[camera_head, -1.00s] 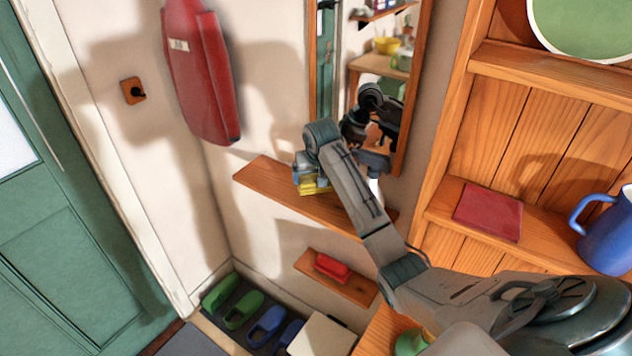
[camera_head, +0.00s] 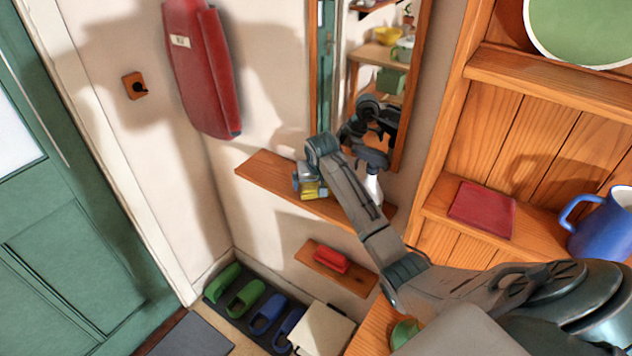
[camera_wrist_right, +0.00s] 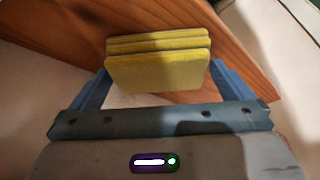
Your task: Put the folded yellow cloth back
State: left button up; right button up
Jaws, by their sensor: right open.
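The folded yellow cloth (camera_head: 314,191) is on or just above the wooden wall shelf (camera_head: 265,173), partly hidden by my right gripper (camera_head: 312,184). In the right wrist view the cloth (camera_wrist_right: 158,72) shows as several stacked yellow layers with the wood close behind it. My right gripper (camera_wrist_right: 160,78) is open, with one blue finger on each side of the cloth. A gap shows at the left finger; the right finger is close to the cloth's edge. Whether the cloth fully rests on the shelf is hard to tell. My left gripper is not in view.
A spray bottle (camera_head: 373,184) stands on the same shelf, right beside my forearm. A mirror (camera_head: 385,75) hangs behind. A lower shelf holds a red object (camera_head: 330,259). A red bag (camera_head: 200,70) hangs at left. A blue jug (camera_head: 603,222) stands at right.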

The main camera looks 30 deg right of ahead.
jog(key=v, duration=1.2)
dwell(0.3)
